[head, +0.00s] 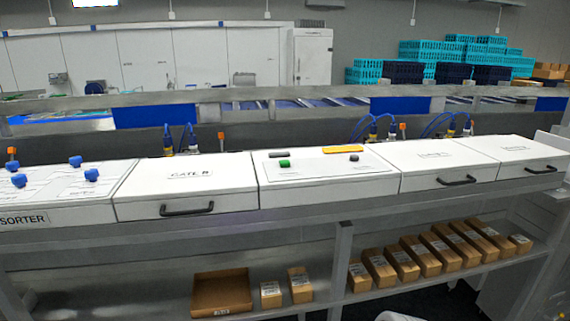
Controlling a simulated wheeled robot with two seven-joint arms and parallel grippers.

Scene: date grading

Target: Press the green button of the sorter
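The sorter is a long row of white boxes along a grey metal frame, with the word SORTER (24,220) on its left front. The green button (284,163) sits on the top of the middle white panel (325,178), toward its left. A black button (354,158) sits to its right on the same panel. An orange-yellow strip (343,149) lies at that panel's back edge. Neither of my grippers is clearly in view. A small pale rounded shape at the bottom edge is too cut off to tell.
Blue knobs (91,175) stand up on the left panel. Lidded boxes with black handles (187,209) flank the middle panel. Several brown cartons (381,270) and an open brown box (222,293) sit on the shelf below. Teal crates (432,50) are stacked far behind.

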